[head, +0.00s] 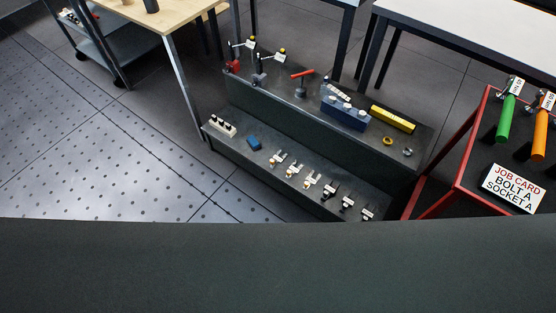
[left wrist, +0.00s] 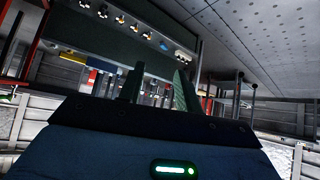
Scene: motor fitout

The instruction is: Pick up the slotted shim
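A small grey ring-like piece (head: 407,152), perhaps the slotted shim, lies at the right end of the upper step of a dark two-step stand (head: 290,118). It is too small for me to see a slot clearly. A small yellow ring (head: 387,141) lies just left of it. My left gripper (left wrist: 158,88) shows in the left wrist view with its two fingers apart and nothing visible between them. It is well away from the stand. I cannot pick out the grey piece in the left wrist view. My right gripper is in neither view.
The upper step also holds a yellow bar (head: 393,119), a blue block (head: 344,115) and a red-topped tool (head: 302,77). Several small fittings line the lower step. A red-framed table with a job card (head: 513,188) stands at right. The floor at left (head: 90,150) is clear.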

